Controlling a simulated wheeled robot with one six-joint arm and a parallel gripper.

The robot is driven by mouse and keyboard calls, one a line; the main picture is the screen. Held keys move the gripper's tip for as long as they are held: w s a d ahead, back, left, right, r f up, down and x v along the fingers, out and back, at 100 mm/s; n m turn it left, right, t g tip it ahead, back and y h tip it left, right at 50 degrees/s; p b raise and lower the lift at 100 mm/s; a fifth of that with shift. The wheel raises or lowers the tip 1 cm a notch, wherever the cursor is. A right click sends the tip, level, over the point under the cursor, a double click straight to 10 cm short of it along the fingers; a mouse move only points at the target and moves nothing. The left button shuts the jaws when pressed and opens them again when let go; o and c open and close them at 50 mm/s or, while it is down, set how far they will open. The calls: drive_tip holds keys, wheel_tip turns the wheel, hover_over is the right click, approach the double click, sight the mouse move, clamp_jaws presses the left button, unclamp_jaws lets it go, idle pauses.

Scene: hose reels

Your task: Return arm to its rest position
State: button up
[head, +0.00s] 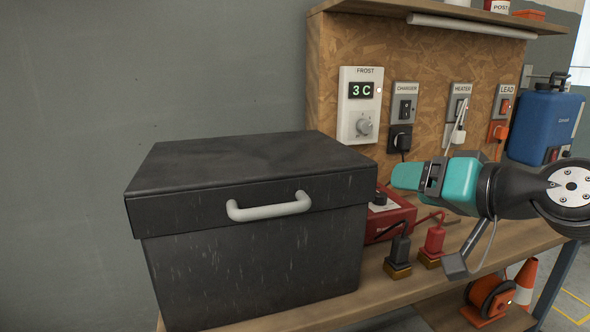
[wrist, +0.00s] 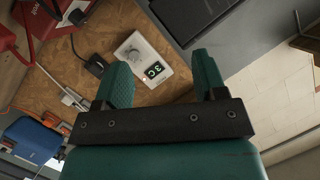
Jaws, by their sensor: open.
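My arm reaches in from the right in the head view, with a teal and black wrist. My gripper (head: 408,177) points left above the wooden bench, in front of the socket panel and near the right end of the black box. In the wrist view its two teal fingers (wrist: 163,72) stand apart with nothing held between them. The white frost thermostat (wrist: 152,62) shows beyond the gap, and also on the panel in the head view (head: 360,104), reading 3 C. The farther finger is mostly hidden in the head view.
A black box (head: 250,250) with a shut lid and pale handle fills the bench's left. A red unit (head: 393,216) with black and red clamps (head: 433,240) lies below my gripper. A shelf (head: 450,12) overhangs the panel. A blue container (head: 545,122) is behind my arm.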

drive_tip(key=s+a+n+g+h+p, duration=0.3)
drive_tip(key=s+n+g+p, duration=0.4)
drive_tip(key=s+g, duration=0.5)
drive_tip(key=s+h, duration=0.1)
drive_tip(key=s, duration=0.6)
drive_tip(key=shift+s+a+f+g, duration=0.2)
drive_tip(key=shift+s+f+g, duration=0.1)
drive_tip(key=shift+f, duration=0.05)
